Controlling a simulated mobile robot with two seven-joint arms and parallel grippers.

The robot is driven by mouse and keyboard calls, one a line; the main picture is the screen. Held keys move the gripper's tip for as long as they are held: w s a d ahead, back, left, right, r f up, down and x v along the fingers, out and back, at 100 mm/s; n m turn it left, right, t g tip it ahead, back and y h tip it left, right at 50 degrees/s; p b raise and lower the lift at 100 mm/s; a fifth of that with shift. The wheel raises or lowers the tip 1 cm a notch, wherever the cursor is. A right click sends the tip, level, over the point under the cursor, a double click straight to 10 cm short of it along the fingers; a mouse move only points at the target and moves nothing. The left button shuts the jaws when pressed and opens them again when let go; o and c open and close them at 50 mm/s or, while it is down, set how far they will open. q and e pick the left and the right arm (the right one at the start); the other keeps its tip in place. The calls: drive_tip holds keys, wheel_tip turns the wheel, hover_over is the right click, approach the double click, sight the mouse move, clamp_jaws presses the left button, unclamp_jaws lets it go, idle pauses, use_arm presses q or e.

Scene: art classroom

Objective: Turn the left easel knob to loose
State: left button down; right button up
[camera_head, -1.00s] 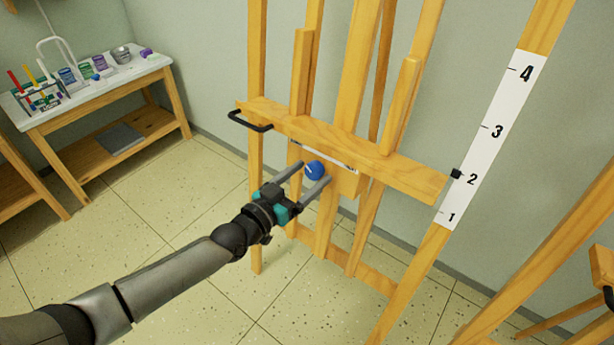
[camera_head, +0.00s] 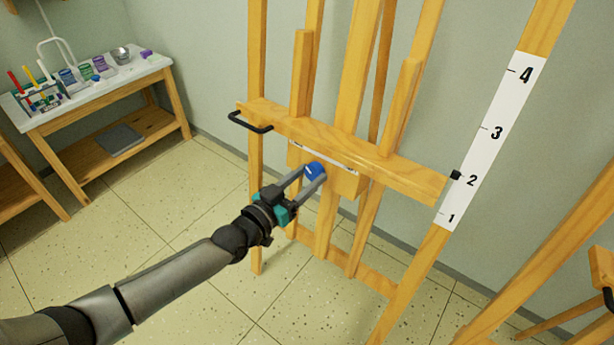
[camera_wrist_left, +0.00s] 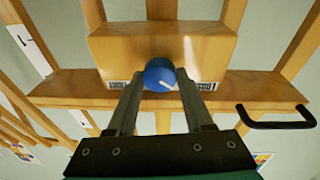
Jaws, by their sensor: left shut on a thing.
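The blue knob (camera_head: 315,170) is mounted on the front of a wooden block below the easel's cross ledge (camera_head: 340,145). My left gripper (camera_head: 312,176) reaches it from the lower left and is shut on it, one finger on each side. In the left wrist view the knob (camera_wrist_left: 159,74) sits between the two fingertips of my left gripper (camera_wrist_left: 158,84). A white pointer line on the knob runs toward its lower right there. Labels show on the block (camera_wrist_left: 165,50) either side of the knob, partly covered by the fingers. My right gripper is not in view.
A black handle (camera_head: 250,122) sticks out from the ledge's left end. A white scale (camera_head: 490,140) with a black marker runs along the right leg. A side table (camera_head: 100,85) with art supplies stands at the left. Another easel (camera_head: 560,240) is at the right.

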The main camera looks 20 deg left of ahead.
use_arm(q)
drive_tip(key=shift+n, duration=0.7)
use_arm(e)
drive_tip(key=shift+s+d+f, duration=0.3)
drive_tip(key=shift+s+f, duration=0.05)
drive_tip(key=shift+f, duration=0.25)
use_arm(q)
drive_tip(key=shift+c, duration=1.5)
unclamp_jaws()
drive_tip(key=shift+s, duration=0.1)
drive_tip(key=shift+s+a+p, duration=0.1)
drive_tip(key=shift+s+p, duration=0.1)
drive_tip(key=shift+p, duration=0.1)
drive_tip(key=p+v, duration=0.4)
drive_tip(key=v, duration=1)
drive_tip(key=shift+s, duration=0.35)
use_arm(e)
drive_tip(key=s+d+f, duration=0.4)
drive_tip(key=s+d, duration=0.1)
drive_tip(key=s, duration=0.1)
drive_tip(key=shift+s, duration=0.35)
use_arm(q)
drive_tip(key=shift+f, duration=0.1)
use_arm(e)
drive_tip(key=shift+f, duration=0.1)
